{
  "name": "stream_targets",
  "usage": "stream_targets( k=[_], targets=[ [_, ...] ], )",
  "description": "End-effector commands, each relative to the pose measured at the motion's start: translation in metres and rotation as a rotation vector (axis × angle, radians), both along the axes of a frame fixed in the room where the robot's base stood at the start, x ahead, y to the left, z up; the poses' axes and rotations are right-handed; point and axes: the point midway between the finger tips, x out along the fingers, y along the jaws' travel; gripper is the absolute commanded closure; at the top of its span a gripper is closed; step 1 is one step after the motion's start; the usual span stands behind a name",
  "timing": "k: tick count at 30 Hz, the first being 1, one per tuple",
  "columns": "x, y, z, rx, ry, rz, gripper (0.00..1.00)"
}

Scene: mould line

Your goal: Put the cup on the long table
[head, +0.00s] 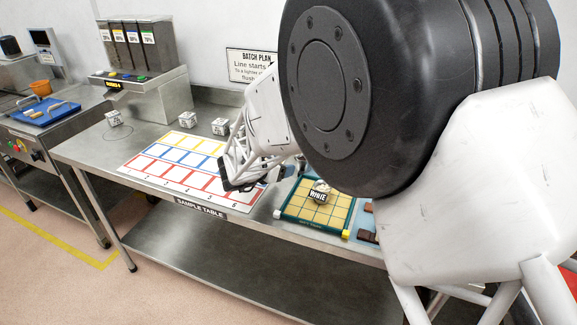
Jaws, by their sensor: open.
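A small orange cup-like container (42,86) stands on the steel counter at the far left, behind a blue tray. It is the clearest cup shape in view. The long steel table labelled "SAMPLE TABLE" (88,150) runs across the middle. My gripper (238,183), white lattice with dark tips, is low over the right part of the table's printed grid. It is open, and I see nothing held in it. The cup is far to its left. My arm hides the table's right end.
A colored grid mat (150,167) lies on the table. Small labelled cubes (187,119) stand behind it. A dispenser (135,45) stands at the back left. A green-rimmed tray (290,212) holds a round piece marked "WHITE" (320,195). Bare steel shows at the table's left. The blue tray (60,117) holds tan pieces.

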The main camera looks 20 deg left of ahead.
Motion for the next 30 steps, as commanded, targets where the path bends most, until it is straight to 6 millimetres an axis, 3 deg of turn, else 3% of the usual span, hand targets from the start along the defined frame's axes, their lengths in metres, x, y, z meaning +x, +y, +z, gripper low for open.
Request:
stream_targets(
  k=[6, 30],
  targets=[
    [-0.0086, 0.0033, 0.0044, 0.000, -0.001, 0.000, 0.36],
    [-0.0086, 0.0033, 0.0046, -0.001, -0.001, -0.001, 0.36]
  ],
)
